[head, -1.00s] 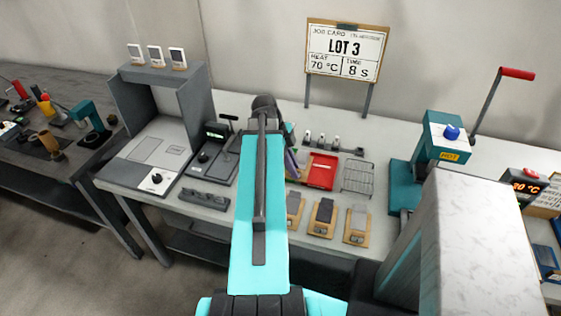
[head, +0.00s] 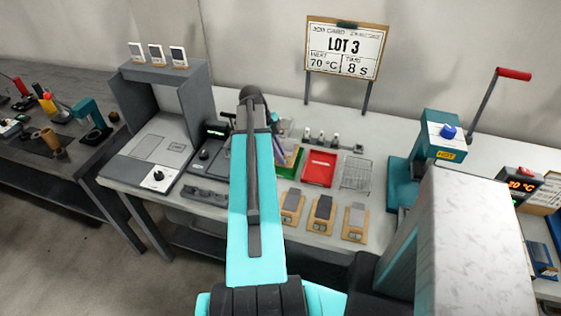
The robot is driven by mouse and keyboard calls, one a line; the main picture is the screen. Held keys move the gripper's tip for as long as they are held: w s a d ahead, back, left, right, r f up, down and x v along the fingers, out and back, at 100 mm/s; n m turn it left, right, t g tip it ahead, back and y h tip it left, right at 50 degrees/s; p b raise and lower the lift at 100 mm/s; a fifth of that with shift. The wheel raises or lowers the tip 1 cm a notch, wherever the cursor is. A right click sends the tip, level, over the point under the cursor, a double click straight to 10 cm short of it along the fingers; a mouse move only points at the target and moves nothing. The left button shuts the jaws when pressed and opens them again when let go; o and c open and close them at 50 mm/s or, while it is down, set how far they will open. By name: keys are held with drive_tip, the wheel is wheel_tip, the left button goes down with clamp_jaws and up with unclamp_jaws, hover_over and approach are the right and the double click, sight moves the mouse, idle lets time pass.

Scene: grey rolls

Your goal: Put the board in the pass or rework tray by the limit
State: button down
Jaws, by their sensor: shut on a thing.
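My arm reaches forward over the bench in the head view and hides my gripper and anything it holds. The board is not identifiable. A red tray (head: 319,169) with a pale label lies flat on the bench, just right of the arm. A green tray (head: 296,158) stands left of it, partly hidden by the arm. A small purple item (head: 278,158) shows at the arm's edge by the green tray. The job card (head: 345,48) behind reads LOT 3, heat 70 °C, time 8 s.
A wire rack (head: 356,174) lies right of the red tray. Several wooden-based blocks (head: 323,213) line the front edge. A teal press (head: 436,145) with a red-handled lever stands right, near a display (head: 521,186). A grey frame (head: 190,100) and a dark tester (head: 207,155) stand left.

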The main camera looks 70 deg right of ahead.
drive_tip(key=shift+f, duration=0.15)
drive_tip(key=shift+f+p, duration=0.8)
drive_tip(key=shift+f, duration=0.85)
drive_tip(key=shift+f, duration=0.15)
drive_tip(key=c, duration=2.1)
unclamp_jaws()
drive_tip(key=shift+r, duration=0.25)
drive_tip(key=b+v, duration=0.3)
drive_tip(key=v, duration=0.9)
drive_tip(key=shift+b, duration=0.35)
